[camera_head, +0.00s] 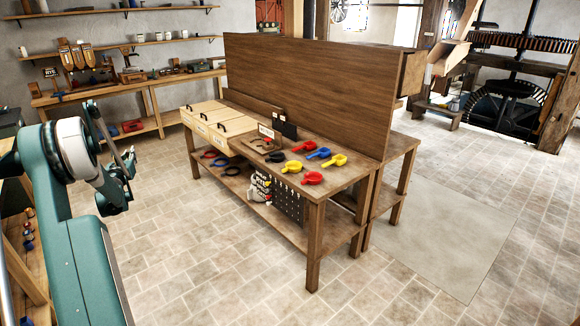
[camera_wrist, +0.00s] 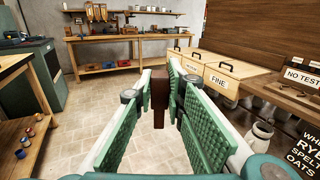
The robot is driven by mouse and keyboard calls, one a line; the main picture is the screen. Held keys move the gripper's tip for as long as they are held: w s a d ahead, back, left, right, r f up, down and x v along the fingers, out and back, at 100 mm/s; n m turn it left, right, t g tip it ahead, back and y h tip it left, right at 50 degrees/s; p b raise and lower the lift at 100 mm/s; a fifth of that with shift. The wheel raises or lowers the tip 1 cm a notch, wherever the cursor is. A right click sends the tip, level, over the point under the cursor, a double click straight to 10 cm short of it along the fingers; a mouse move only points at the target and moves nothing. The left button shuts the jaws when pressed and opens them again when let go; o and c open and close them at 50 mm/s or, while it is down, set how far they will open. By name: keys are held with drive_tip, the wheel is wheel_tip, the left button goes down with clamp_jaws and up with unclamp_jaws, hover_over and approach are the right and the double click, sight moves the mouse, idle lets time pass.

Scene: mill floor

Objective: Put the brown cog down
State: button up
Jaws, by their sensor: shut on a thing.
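My gripper (camera_wrist: 160,88) is shut on the brown cog (camera_wrist: 159,98), a dark brown block held upright between the green finger pads near the fingertips in the wrist view. The pads hide part of its sides. In the head view my gripper (camera_head: 122,178) is at the left, in the air to the left of the workbench and apart from it. I cannot make out the cog there.
The workbench (camera_head: 340,186) holds red, yellow and blue scoops and wooden bins (camera_head: 205,115) with handles, one labelled FINE. A tall wooden panel (camera_head: 310,80) stands behind. A long side table (camera_head: 150,82) lines the far wall. Tiled floor between is clear.

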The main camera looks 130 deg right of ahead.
drive_tip(key=s+a+f+m+g+y, duration=0.15)
drive_tip(key=s+a, duration=0.25)
drive_tip(key=s, duration=1.1)
drive_tip(key=s+a+m+g+y, duration=0.15)
drive_tip(key=s+a, duration=0.25)
drive_tip(key=s, duration=1)
drive_tip(key=s+a+f+m+g+y, duration=0.1)
drive_tip(key=s+a+g, duration=0.3)
drive_tip(key=s, duration=1.1)
drive_tip(key=s+a+f+m+g+y, duration=0.1)
drive_tip(key=s+a+m+y, duration=0.1)
drive_tip(key=s+a, duration=1.2)
drive_tip(key=s+a+f+m+g+y+b, duration=0.1)
drive_tip(key=s+a+m+y, duration=0.1)
drive_tip(key=s+a, duration=1.1)
drive_tip(key=s+y, duration=0.1)
drive_tip(key=s, duration=0.8)
drive_tip(key=shift+a+f, duration=0.35)
drive_tip(key=shift+f, duration=0.05)
wheel_tip(320, 180, down, 6)
drive_tip(key=b, duration=0.1)
drive_tip(key=shift+f+b, duration=0.15)
drive_tip(key=shift+b, duration=0.15)
drive_tip(key=shift+f+b, duration=0.4)
drive_tip(key=shift+f, duration=1.45)
drive_tip(key=shift+f, duration=0.15)
